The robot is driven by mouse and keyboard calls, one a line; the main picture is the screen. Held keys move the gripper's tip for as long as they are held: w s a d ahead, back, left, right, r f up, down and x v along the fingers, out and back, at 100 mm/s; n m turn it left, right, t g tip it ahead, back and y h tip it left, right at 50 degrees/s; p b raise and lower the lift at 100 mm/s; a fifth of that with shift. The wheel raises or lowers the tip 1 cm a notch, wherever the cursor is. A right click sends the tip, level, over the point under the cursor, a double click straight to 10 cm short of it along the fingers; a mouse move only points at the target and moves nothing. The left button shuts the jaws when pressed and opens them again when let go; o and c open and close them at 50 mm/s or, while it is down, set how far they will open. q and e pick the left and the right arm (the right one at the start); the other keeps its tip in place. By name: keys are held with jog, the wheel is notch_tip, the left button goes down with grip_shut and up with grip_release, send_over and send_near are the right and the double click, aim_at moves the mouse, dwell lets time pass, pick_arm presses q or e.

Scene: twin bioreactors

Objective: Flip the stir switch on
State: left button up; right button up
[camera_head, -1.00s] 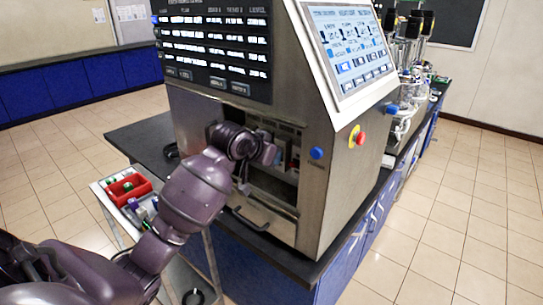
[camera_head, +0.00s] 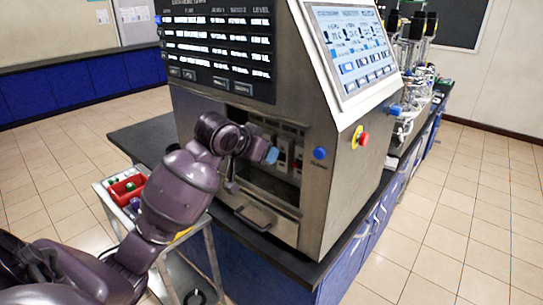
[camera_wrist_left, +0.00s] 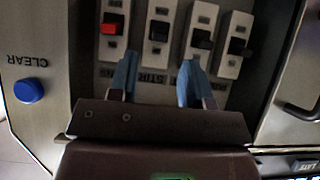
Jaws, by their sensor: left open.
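The stir switch (camera_wrist_left: 158,30) is a black rocker on a white plate, second from the left in a row of switches in the left wrist view, beside a red switch (camera_wrist_left: 112,24). The lettering there appears upside down, with the STIR label (camera_wrist_left: 153,78) below the switch. My left gripper (camera_wrist_left: 156,75) is open, its blue fingertips on either side of that label, apart from each other and empty. In the head view it (camera_head: 270,155) reaches into the cabinet recess, and my arm hides part of the switch row. Contact with the switch cannot be told.
The grey cabinet (camera_head: 335,195) carries a blue CLEAR button (camera_head: 320,153), a red stop knob (camera_head: 363,138) and a tilted touchscreen (camera_head: 350,50). The recess edges surround the gripper. A trolley with a red bin (camera_head: 127,188) stands left. The floor right is open.

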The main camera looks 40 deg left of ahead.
pick_arm(q)
jog(key=shift+v, duration=2.75)
jog(key=s+d+f+b, duration=0.1)
jog(key=s+f, duration=0.1)
jog(key=f, duration=1)
jog(key=s+d+f+b, duration=0.1)
jog(key=s+d+f, duration=0.15)
jog(key=f, duration=0.95)
jog(key=s+d+f, duration=0.3)
jog(key=s+f, duration=0.4)
jog(key=s+d+f+t+y, duration=0.1)
jog(key=s+d+f, duration=0.3)
jog(key=s+f, duration=0.3)
jog(key=shift+s+d+f, duration=0.3)
jog(key=shift+s+f, duration=0.1)
jog(key=shift+f, duration=0.45)
